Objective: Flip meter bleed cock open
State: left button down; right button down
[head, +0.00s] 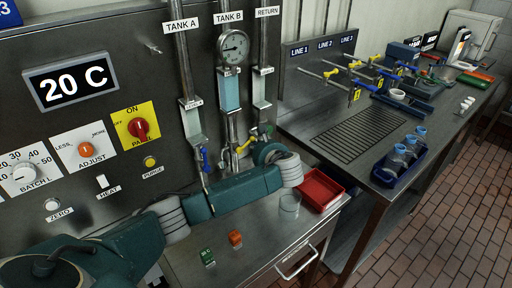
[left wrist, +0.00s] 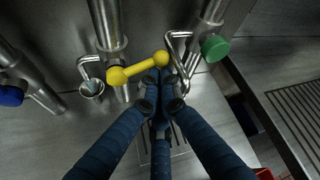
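A yellow bar handle (left wrist: 136,68) with round ends sits on the middle pipe in the left wrist view. It lies nearly crosswise to the pipe, its right end slightly higher in the picture. The yellow handle also shows in the head view (head: 244,146), under the TANK B pipe with the round gauge (head: 233,47). My left gripper (left wrist: 160,84) has its blue fingers drawn together, with the tips just below the handle's right end. I cannot tell whether they touch it. In the head view my arm hides most of this gripper. My right gripper is not in view.
A green knob (left wrist: 215,47) is close on the right and a blue one (left wrist: 11,95) is at the far left. Bent metal spouts stand beside the middle pipe. A red tray (head: 320,188) and a clear beaker (head: 290,204) stand on the counter under my wrist.

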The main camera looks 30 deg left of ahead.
aim_at(247, 143)
pick_arm(q)
jog(key=shift+s+a+r+n+t, duration=0.15)
jog(key=shift+r+n+t, duration=0.25)
jog(key=shift+n+t, duration=0.25)
jog(key=shift+s+a+r+n+t+b, duration=0.1)
jog(key=shift+s+r+n+t+b, duration=0.1)
jog(key=shift+r+n+t+b, duration=0.35)
dwell(0.9)
jog(key=shift+s+a+r+n+t+b, duration=0.1)
jog(key=shift+s+n+t+b, duration=0.15)
jog(key=shift+n+t+b, duration=0.5)
dwell(0.6)
jog(key=shift+s+a+r+n+t+b, duration=0.1)
jog(key=shift+s+r+n+t+b, duration=0.2)
jog(key=shift+n+b, duration=0.85)
dwell(0.5)
jog(key=shift+s+r, duration=0.15)
jog(key=shift+s, duration=0.05)
dwell(0.6)
jog(key=shift+s+a+r, duration=0.15)
jog(key=shift+s+a, duration=0.1)
jog(key=shift+s, duration=0.2)
dwell(1.6)
